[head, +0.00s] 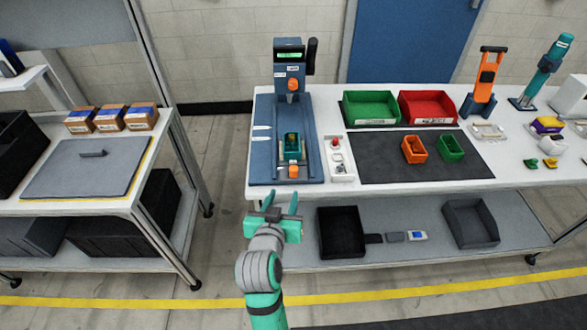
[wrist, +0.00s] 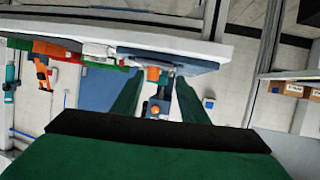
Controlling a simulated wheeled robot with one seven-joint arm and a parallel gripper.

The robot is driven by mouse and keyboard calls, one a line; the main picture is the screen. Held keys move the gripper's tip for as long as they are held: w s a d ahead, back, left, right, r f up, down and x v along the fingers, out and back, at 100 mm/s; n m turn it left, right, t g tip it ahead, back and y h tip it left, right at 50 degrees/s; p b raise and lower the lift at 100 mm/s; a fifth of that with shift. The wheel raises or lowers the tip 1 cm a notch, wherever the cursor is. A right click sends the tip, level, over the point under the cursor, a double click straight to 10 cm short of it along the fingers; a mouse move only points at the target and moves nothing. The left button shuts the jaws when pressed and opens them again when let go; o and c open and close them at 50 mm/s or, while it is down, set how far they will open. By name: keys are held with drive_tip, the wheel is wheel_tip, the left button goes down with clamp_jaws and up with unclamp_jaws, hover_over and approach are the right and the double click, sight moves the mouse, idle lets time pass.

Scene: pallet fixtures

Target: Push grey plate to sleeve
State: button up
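A flat grey plate (head: 72,172) with a short dark handle (head: 93,153) lies on the left table, with a yellow strip along its right edge. A blue-grey press fixture (head: 262,168) stands at the left end of the right table. It carries a small teal holder (head: 291,147) between two orange knobs. No part is clearly recognisable as the sleeve. My gripper (head: 281,198) is open and empty in front of the right table, below the fixture and apart from it. In the wrist view its green fingers (wrist: 158,78) are spread, with the fixture's orange knob (wrist: 153,74) beyond them.
Green (head: 371,108) and red (head: 428,107) bins stand behind a dark mat (head: 380,165) holding small orange (head: 414,149) and green (head: 450,148) boxes. Cartons (head: 111,117) sit behind the plate. Black trays (head: 341,232) lie on the lower shelf. Floor between the tables is free.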

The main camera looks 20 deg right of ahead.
sight(293, 171)
drive_tip(key=shift+m+g+h, duration=0.3)
drive_tip(key=shift+m, duration=0.3)
drive_tip(key=w+d, duration=0.2)
drive_tip(key=w, duration=0.1)
drive_tip(key=w+d, duration=0.2)
drive_tip(key=w, duration=0.1)
drive_tip(key=w+d+f, duration=0.1)
drive_tip(key=w+d, duration=0.1)
drive_tip(key=w, duration=0.2)
drive_tip(key=shift+d, duration=0.2)
